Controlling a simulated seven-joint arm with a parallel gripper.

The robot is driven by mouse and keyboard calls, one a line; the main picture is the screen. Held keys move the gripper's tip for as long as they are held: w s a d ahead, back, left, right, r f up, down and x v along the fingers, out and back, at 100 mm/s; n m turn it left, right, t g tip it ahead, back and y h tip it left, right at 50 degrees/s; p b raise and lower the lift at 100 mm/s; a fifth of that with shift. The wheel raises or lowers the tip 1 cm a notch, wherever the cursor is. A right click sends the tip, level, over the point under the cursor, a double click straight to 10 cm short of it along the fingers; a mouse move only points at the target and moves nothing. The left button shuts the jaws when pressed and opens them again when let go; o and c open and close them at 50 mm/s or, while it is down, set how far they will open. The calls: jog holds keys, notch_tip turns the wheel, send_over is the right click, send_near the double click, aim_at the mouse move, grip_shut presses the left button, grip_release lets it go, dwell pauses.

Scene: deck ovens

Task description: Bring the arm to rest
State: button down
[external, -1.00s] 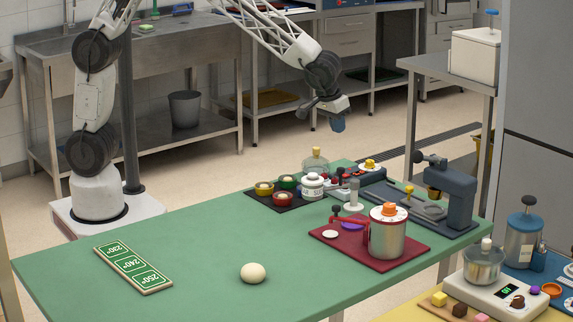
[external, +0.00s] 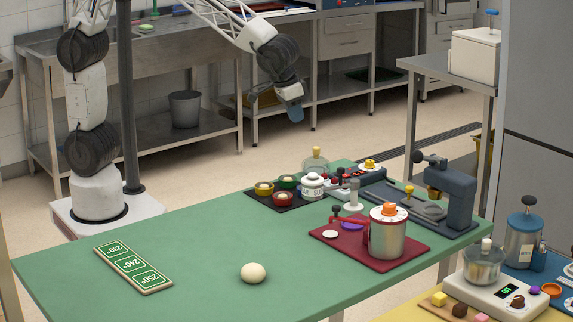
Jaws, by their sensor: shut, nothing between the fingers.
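My gripper (external: 295,114) hangs in the air above the floor beyond the far edge of the green table (external: 200,245). It is shut and empty, with its fingers pointing down. It is apart from the table and from everything on it. My arm reaches from its base at the left, up out of the top of the picture and back down to the gripper.
A dough ball (external: 253,273) and a temperature sign (external: 132,267) lie on the table. A red mat (external: 400,263) with a metal canister (external: 387,238), a dark press (external: 458,195) and small pots (external: 283,199) stand at the right. Steel counters (external: 200,60) line the back.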

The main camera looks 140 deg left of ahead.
jog(key=s+d+r+m, duration=0.2)
jog(key=s+d, duration=0.1)
jog(key=d, duration=0.5)
jog(key=s+d+r+m+t+h, duration=0.1)
jog(key=s+d+r+m, duration=0.2)
jog(key=d, duration=0.5)
jog(key=s+d+r+m, duration=0.15)
jog(key=s+d, duration=0.25)
jog(key=d, duration=0.5)
jog(key=s+d+f+m+h, duration=0.2)
jog(key=s+d+m, duration=0.5)
jog(key=s+d, duration=0.7)
jog(key=shift+s+d+m, duration=0.3)
jog(key=shift+s+m, duration=0.05)
jog(key=shift+s, duration=0.9)
